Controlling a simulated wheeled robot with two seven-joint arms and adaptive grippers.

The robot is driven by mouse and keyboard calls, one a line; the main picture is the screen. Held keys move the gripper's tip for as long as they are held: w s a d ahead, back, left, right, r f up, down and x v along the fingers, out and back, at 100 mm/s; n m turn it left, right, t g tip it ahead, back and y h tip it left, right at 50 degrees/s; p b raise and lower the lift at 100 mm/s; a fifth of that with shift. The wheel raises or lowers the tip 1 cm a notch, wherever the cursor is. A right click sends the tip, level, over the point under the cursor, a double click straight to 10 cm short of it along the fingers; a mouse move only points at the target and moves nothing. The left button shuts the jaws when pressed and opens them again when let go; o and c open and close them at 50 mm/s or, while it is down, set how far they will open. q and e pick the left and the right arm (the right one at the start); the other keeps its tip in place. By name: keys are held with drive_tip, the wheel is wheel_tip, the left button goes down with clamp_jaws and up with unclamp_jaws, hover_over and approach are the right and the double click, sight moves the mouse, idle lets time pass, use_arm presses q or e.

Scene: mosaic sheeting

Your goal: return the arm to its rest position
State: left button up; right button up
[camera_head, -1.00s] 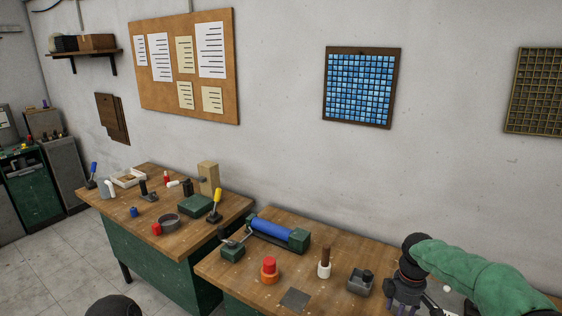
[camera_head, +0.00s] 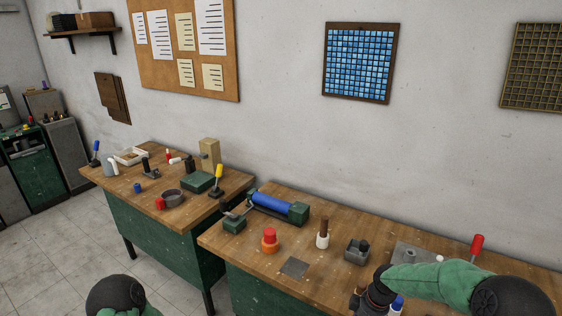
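My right arm, in a green sleeve (camera_head: 435,283), comes in from the lower right over the near bench. Its black wrist (camera_head: 378,290) hangs at the bench's front edge, and the gripper fingers are cut off or hidden below it. Part of my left arm (camera_head: 115,297) shows at the bottom left as a black joint with green below. My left gripper is out of view.
The near bench (camera_head: 330,275) holds a blue roller (camera_head: 272,203), an orange pot with a red top (camera_head: 269,240), a white-and-brown tool (camera_head: 323,232), a grey box (camera_head: 357,251) and a red-handled tool (camera_head: 477,245). A second bench (camera_head: 130,194) stands left, across a gap.

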drive_tip(key=s+a+f+m+y+b, duration=0.1)
drive_tip(key=s+a+f+m, duration=0.2)
drive_tip(key=s+a+f, duration=0.4)
drive_tip(key=s+a+f+m+y+b, duration=0.1)
drive_tip(key=s+a+f+m, duration=0.3)
drive_tip(key=f, duration=0.5)
drive_tip(key=s+a+f+m, duration=0.1)
drive_tip(key=s+f+m, duration=0.1)
drive_tip(key=s, duration=0.4)
drive_tip(key=s+a+f+m+b, duration=0.1)
drive_tip(key=s+a+f+m, duration=0.1)
drive_tip(key=s, duration=0.4)
drive_tip(key=shift+f, duration=0.7)
